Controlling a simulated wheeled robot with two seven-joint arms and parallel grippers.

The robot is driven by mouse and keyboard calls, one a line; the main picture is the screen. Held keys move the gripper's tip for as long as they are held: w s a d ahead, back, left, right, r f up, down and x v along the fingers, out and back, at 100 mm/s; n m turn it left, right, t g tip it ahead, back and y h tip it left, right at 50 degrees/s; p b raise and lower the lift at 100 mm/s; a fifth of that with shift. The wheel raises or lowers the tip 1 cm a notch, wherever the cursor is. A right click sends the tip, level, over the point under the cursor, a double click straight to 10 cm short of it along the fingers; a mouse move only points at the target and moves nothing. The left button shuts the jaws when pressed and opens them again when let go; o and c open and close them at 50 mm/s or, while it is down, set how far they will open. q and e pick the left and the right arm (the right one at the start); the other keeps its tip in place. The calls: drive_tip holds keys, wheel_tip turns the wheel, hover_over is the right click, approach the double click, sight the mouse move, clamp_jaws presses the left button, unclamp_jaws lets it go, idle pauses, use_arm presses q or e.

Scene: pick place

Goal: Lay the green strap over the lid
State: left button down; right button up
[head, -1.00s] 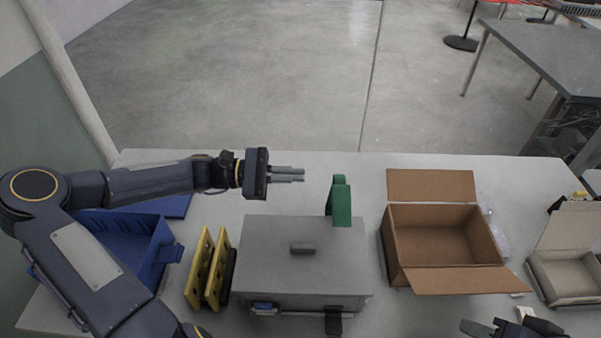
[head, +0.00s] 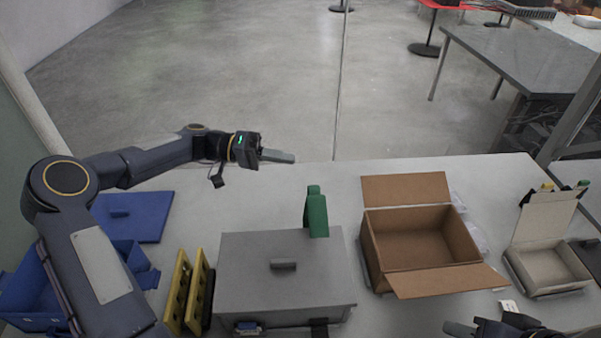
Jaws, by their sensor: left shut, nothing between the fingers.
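The grey lid (head: 252,254) lies flat on a grey box (head: 300,316) and has a small dark handle (head: 283,264) in its middle. The green strap (head: 317,215) stands up at the lid's back right edge, bent over at its top. My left gripper (head: 279,156) is shut and empty, above the table's back edge, left of and behind the strap and apart from it. My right gripper (head: 482,327) is partly in view at the bottom right edge; its jaws are not clear.
Yellow slotted pieces (head: 187,290) stand left of the grey box. A blue bin (head: 40,290) and a flat blue lid (head: 133,217) are farther left. An open cardboard box (head: 420,240) and a smaller open carton (head: 548,265) stand on the right. Bare table lies behind the grey lid.

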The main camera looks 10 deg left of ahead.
use_arm(q)
drive_tip(key=s+d+f+p, duration=0.2)
drive_tip(key=s+d, duration=0.1)
drive_tip(key=d, duration=0.2)
use_arm(e)
wheel_tip(320, 180, up, 2)
drive_tip(key=shift+r, duration=0.25)
use_arm(q)
drive_tip(key=shift+s+f, duration=0.1)
